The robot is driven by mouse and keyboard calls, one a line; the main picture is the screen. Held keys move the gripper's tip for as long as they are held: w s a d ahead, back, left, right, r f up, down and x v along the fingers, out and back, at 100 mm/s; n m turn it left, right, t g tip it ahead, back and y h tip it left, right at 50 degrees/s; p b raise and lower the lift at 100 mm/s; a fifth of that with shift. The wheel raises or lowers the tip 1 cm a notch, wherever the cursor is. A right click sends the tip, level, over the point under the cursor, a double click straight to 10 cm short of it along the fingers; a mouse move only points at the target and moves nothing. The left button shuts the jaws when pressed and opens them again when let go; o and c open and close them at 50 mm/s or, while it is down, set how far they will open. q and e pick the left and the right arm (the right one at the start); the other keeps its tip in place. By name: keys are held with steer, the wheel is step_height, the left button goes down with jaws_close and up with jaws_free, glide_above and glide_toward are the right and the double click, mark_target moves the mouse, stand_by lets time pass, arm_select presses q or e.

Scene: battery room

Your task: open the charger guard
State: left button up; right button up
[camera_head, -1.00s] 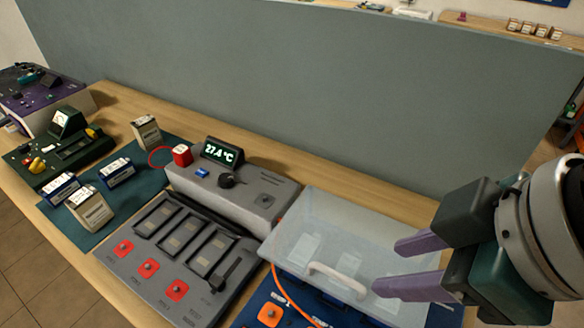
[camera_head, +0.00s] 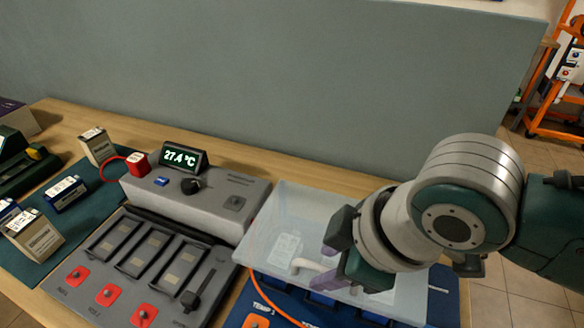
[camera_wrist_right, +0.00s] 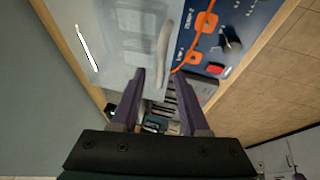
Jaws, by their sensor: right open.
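The charger guard is a clear, pale cover (camera_head: 262,232) over the back part of a blue panel, right of the grey charger unit in the head view. It seems to be down. Its whitish bar handle (camera_head: 299,265) is at the front; the handle also shows in the right wrist view (camera_wrist_right: 164,42). My right gripper (camera_head: 322,263) is open and empty, just right of the handle, with its purple fingers pointing left towards it. In the right wrist view the fingertips (camera_wrist_right: 160,75) lie either side of the handle's near end; I cannot tell whether they touch. My left gripper is not in view.
The grey unit (camera_head: 190,198) with a lit display (camera_head: 184,157) and empty slots stands left of the guard. An orange cable (camera_head: 262,296) crosses the blue panel (camera_head: 243,312). Several battery blocks rest on a green mat (camera_head: 88,222). A tall grey partition (camera_head: 300,80) stands behind.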

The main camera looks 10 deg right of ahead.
steer(key=shift+f, duration=0.15)
steer(key=shift+c, duration=0.2)
jaws_close()
steer(key=shift+a, duration=0.1)
stand_by(1.1)
